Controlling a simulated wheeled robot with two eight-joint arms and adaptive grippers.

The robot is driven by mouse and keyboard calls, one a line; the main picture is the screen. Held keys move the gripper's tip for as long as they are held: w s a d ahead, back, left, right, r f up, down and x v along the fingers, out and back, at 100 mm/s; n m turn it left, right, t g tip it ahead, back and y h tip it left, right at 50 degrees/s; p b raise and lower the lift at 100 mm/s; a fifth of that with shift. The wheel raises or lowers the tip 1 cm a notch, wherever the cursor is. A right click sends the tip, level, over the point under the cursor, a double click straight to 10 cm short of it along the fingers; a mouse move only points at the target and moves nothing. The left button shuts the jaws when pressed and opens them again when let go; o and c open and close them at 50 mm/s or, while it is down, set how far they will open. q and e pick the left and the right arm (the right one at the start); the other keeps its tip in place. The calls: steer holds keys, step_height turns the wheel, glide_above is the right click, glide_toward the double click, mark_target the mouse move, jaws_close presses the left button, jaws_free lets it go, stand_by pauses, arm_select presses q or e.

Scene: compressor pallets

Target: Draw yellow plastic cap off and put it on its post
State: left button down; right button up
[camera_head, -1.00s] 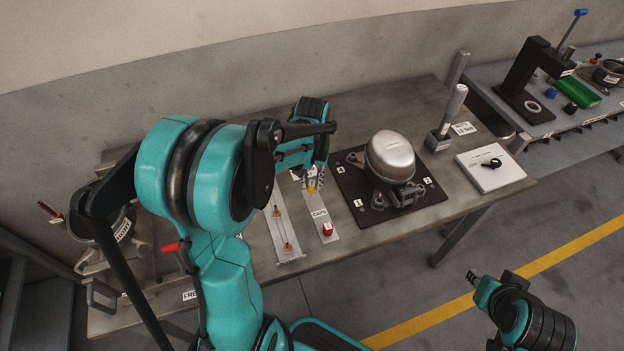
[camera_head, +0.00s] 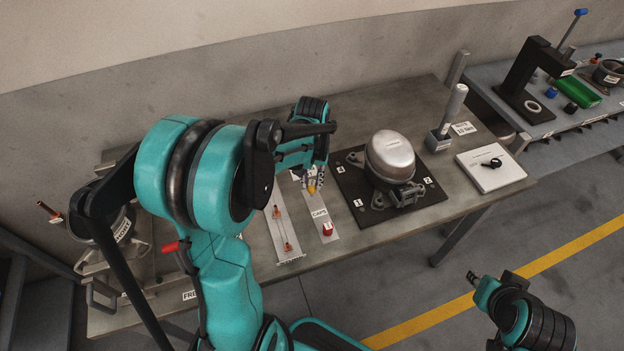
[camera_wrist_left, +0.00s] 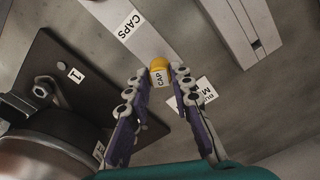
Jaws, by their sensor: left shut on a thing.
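The yellow cap (camera_head: 312,189) is between the fingertips of my left gripper (camera_head: 312,183), above the upper part of the white CAPS strip (camera_head: 334,236). In the left wrist view the yellow cap (camera_wrist_left: 158,66) carries a CAP label, and my left gripper (camera_wrist_left: 160,78) is shut on it. A red cap (camera_head: 327,229) stands at the near end of the CAPS strip. The yellow cap's post is not clearly visible. My right gripper (camera_head: 473,279) is at the lower right, over the floor, away from the table; its jaws are too small to read.
The compressor (camera_head: 390,155) sits on a black mat (camera_head: 425,199) right of my left gripper. A second strip with orange-ended pieces (camera_head: 291,256) lies left of the CAPS strip.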

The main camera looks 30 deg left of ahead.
mark_target(312, 184)
arm_select(q)
steer(key=shift+f+b, duration=1.05)
steer(key=shift+f, duration=0.3)
steer(key=c, duration=1.3)
jaws_free()
steer(key=shift+o, duration=0.2)
step_height(312, 184, up, 12)
steer(key=shift+d, duration=0.1)
